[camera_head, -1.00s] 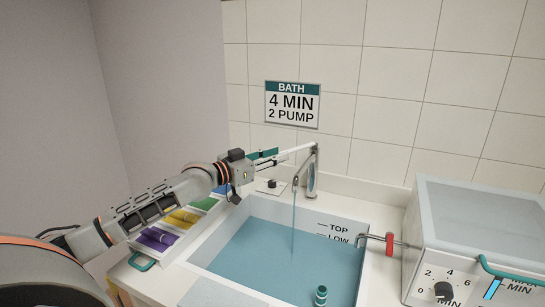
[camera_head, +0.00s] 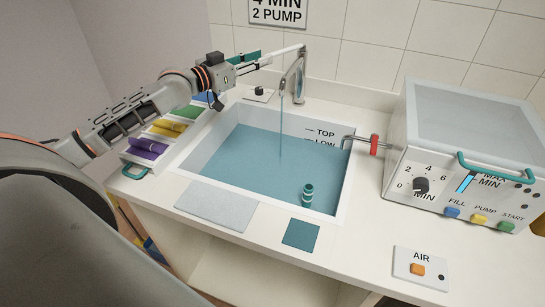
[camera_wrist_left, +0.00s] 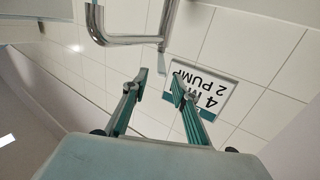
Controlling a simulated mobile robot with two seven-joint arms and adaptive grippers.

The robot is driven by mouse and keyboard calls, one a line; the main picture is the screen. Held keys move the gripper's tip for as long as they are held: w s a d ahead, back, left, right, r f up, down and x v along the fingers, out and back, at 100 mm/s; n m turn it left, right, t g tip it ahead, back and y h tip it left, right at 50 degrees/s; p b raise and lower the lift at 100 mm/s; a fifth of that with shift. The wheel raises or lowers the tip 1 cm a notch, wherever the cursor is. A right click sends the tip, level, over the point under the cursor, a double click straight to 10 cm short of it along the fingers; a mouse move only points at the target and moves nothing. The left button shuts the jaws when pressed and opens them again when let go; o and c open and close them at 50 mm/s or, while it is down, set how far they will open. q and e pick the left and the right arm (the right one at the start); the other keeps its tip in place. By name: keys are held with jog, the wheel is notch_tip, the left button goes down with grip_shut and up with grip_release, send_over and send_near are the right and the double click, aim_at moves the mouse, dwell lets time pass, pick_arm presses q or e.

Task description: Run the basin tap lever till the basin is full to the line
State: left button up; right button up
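The basin (camera_head: 190,153) is sunk in the white counter and holds blue water (camera_head: 250,160). The water surface stands about at the LOW mark (camera_head: 325,143), below the TOP mark (camera_head: 325,132). A thin stream runs from the tap (camera_head: 298,75) into the water. The pale tap lever (camera_head: 287,51) points left from the tap's top. My left gripper (camera_head: 262,59) is at the lever's free end, its teal fingers spread. In the left wrist view the fingers (camera_wrist_left: 159,82) are apart, with the lever's end (camera_wrist_left: 162,65) near the gap; contact is unclear. My right gripper is out of view.
A green-banded bottle-like piece (camera_head: 308,193) stands in the water. A red-collared pipe (camera_head: 373,145) reaches over the basin's right rim from a white machine (camera_head: 450,140). Coloured rolls (camera_head: 165,131) lie left. Cloth-like pads (camera_head: 217,204) lie in front.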

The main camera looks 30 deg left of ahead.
aim_at(279, 51)
pick_arm(q)
jog(key=shift+f+p+x, duration=0.1)
jog(key=shift+p+x, duration=0.2)
jog(key=shift+x, duration=1.75)
jog(key=shift+f+p+x, duration=0.15)
jog(key=shift+p+x, duration=0.1)
jog(key=shift+x, duration=1.85)
jog(key=shift+a, duration=0.1)
grip_shut()
